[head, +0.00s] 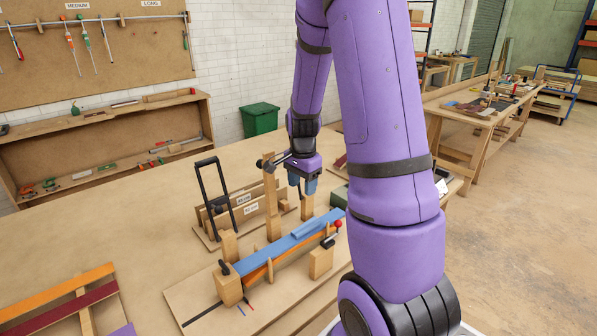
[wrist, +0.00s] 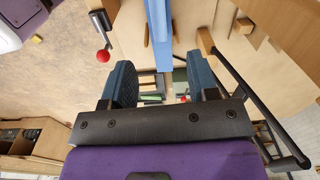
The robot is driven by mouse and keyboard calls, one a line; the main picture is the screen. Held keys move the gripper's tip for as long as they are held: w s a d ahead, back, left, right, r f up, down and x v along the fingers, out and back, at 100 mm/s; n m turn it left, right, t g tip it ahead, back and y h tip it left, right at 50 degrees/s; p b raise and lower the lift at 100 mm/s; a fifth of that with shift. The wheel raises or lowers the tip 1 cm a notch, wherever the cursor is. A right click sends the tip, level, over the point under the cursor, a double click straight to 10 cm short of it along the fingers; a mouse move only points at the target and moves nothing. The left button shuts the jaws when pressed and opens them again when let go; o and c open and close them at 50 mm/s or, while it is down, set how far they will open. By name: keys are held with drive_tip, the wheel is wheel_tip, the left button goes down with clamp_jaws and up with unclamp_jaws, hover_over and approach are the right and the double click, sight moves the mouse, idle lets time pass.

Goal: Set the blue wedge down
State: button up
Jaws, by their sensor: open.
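A long blue piece (head: 270,252) lies across the wooden clamping jig on the bench. A shorter blue piece (head: 312,229), which looks like the blue wedge, rests on top of it near its right end. My gripper (head: 302,188) is above and behind the jig, pointing down, apart from the blue pieces. In the wrist view its two blue-grey fingers (wrist: 161,84) are spread, with nothing held between them. Blue stock (wrist: 158,35) shows beyond the fingers there; I cannot tell the wedge from the long piece in that view.
The jig has wooden blocks (head: 228,287) and a red-knobbed clamp (head: 338,225). A black-handled wooden rack (head: 215,205) stands behind it, beside wooden posts near my gripper. Orange and dark red strips (head: 70,300) lie front left. The bench's left middle is clear.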

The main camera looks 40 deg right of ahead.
drive_tip(key=s+a+r+n+t, duration=0.1)
drive_tip(key=s+a+r+n, duration=0.2)
drive_tip(key=a+r+n, duration=0.35)
drive_tip(key=s+a+r+n+t, duration=0.2)
drive_tip(key=s+a+r+n, duration=0.1)
drive_tip(key=a+r, duration=0.55)
drive_tip(key=s+a+r+n+t, duration=0.1)
drive_tip(key=s+a+r+n, duration=0.2)
drive_tip(key=s, duration=0.3)
drive_tip(key=s+a+r+n+t, duration=0.1)
drive_tip(key=s+a+r+n, duration=0.2)
drive_tip(key=s+r+n, duration=0.2)
drive_tip(key=shift+s+r, duration=0.4)
drive_tip(key=shift+s, duration=0.4)
drive_tip(key=shift+a, duration=0.1)
drive_tip(key=shift+c, duration=0.2)
